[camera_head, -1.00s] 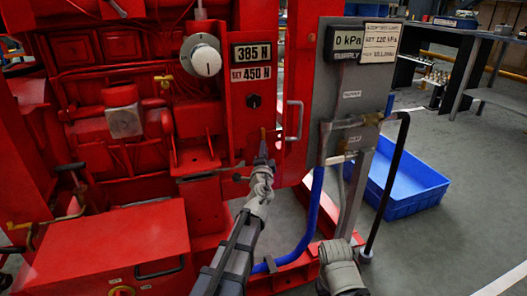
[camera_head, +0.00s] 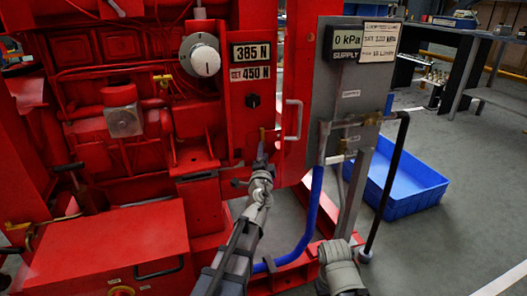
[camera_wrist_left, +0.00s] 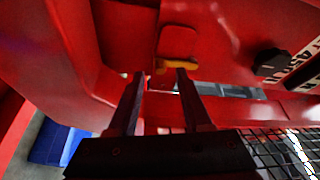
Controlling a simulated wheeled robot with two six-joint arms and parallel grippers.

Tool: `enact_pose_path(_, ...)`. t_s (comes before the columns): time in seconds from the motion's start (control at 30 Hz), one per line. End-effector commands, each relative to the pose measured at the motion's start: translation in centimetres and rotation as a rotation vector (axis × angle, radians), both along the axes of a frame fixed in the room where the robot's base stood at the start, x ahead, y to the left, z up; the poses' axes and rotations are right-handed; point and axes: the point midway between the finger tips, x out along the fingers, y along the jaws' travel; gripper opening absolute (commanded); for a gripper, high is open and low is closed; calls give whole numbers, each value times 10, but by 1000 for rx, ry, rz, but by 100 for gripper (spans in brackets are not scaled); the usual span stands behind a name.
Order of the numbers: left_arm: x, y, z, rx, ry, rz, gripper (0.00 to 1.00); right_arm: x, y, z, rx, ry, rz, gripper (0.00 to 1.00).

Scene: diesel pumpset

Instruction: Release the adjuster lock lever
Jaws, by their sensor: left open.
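The lever with a yellow handle (camera_head: 262,134) is on the red panel, below the black knob; I take it to be the adjuster lock lever. In the left wrist view the yellow handle (camera_wrist_left: 178,59) shows just beyond the fingertips, near the right finger. My left gripper (camera_head: 261,152) is right in front of and below the lever. Its two fingers (camera_wrist_left: 161,74) are apart with nothing held between them. Contact with the lever cannot be told. Part of my right arm shows at the bottom of the head view, but its gripper does not.
The black knob (camera_head: 253,101) and the 385 N / 450 N display (camera_head: 251,62) are above the lever. A pale handle (camera_head: 293,119) stands close to its right. A grey panel (camera_head: 345,100) with pipes and a blue hose (camera_head: 312,210) is further right. A blue crate (camera_head: 405,200) lies on the floor.

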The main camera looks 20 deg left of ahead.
Motion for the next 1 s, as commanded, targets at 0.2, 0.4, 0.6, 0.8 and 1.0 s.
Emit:
enact_pose_path(0.2,-40,-8,-5,0,0,0,49,0,0,-5,0,0,0,50)
enact_pose_path(0.4,-55,-12,-6,2,0,0,49,0,0,-6,0,0,0,50)
enact_pose_path(0.6,-53,-12,-6,2,0,0,49,0,0,-6,0,0,0,50)
enact_pose_path(0.8,-58,-8,7,-50,-12,40,49,0,0,7,0,0,0,50)
enact_pose_path(1.0,-81,8,25,-252,7,217,49,0,0,45,-1,1,3,50)
